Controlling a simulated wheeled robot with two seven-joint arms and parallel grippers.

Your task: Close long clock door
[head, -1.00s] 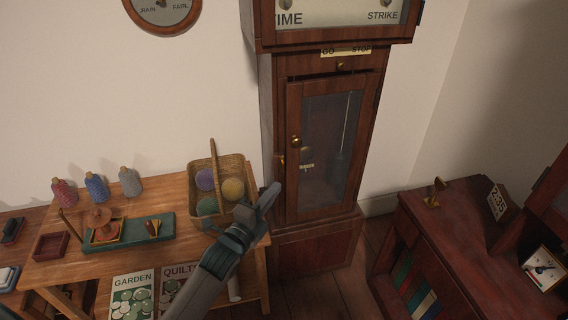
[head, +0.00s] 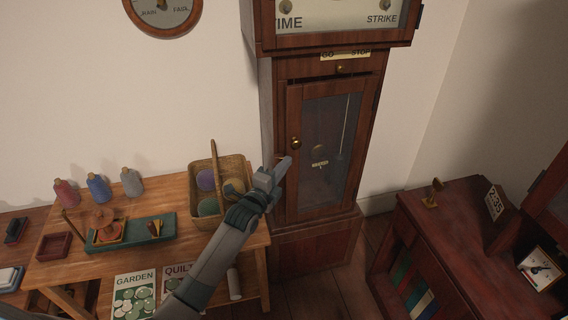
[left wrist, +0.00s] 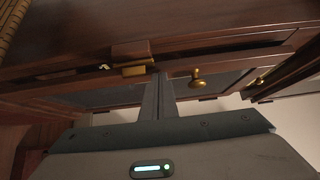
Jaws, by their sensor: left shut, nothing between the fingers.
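The long clock door (head: 333,208) is a tall wooden frame with a glass pane on the front of the clock case (head: 268,120). It stands close to the case; a narrow dark gap by its edge shows in the left wrist view. Whether the tips touch the door is unclear. My right gripper is not in view.
A wooden table (head: 185,252) at the left holds a wicker basket (head: 233,172) of yarn balls, close to my left forearm. A reddish cabinet (head: 465,225) stands at the right. Floor (head: 315,290) shows between them.

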